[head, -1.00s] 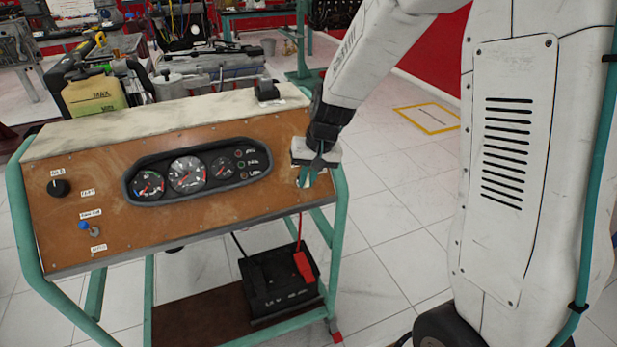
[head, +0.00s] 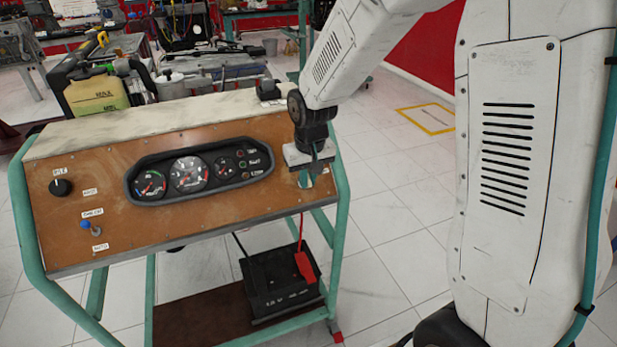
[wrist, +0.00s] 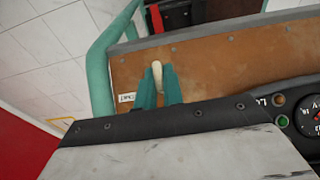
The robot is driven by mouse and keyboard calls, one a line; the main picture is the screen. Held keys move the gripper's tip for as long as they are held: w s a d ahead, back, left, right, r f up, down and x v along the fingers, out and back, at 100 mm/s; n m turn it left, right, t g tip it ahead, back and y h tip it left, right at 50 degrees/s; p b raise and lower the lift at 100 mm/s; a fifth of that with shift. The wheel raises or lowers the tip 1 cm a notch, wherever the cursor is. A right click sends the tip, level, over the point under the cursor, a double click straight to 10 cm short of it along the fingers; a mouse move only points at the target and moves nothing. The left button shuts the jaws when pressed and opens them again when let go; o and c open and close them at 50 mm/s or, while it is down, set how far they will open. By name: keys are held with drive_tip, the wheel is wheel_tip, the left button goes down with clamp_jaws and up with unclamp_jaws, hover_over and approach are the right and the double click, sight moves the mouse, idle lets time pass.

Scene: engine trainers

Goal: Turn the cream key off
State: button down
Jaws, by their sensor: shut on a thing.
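The cream key (wrist: 157,73) shows in the wrist view as a pale upright tab between the two teal fingers of my gripper (wrist: 158,88). The fingers are shut on it, against the brown panel face. In the head view my gripper (head: 307,176) is at the right end of the brown control panel (head: 200,220). The key is hidden there behind the gripper. A small white label (wrist: 127,97) sits beside the fingers in the wrist view; I cannot read it well.
The panel carries a gauge cluster (head: 200,172), a black knob (head: 61,187) and a blue-tipped toggle switch (head: 85,225). A black battery (head: 282,285) with a red cable stands below. A teal frame tube (head: 342,210) runs close to the gripper's right.

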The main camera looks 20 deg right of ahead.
sight(310, 181)
drive_tip(key=c, duration=1.5)
unclamp_jaws()
drive_tip(key=r, duration=0.5)
drive_tip(key=s+r, duration=0.1)
drive_tip(key=r, duration=0.1)
drive_tip(key=shift+r, duration=0.4)
drive_tip(key=s+d+r, duration=0.1)
drive_tip(key=s+r, duration=0.2)
drive_tip(key=s, duration=0.6)
drive_tip(key=s+d+r, duration=0.1)
drive_tip(key=s+r, duration=0.2)
drive_tip(key=s, duration=0.7)
drive_tip(key=s+d+r, duration=0.1)
drive_tip(key=s+r, duration=0.2)
drive_tip(key=s, duration=0.6)
drive_tip(key=shift+s+d+r, duration=0.2)
drive_tip(key=shift+d+r, duration=0.05)
drive_tip(key=shift+d, duration=0.05)
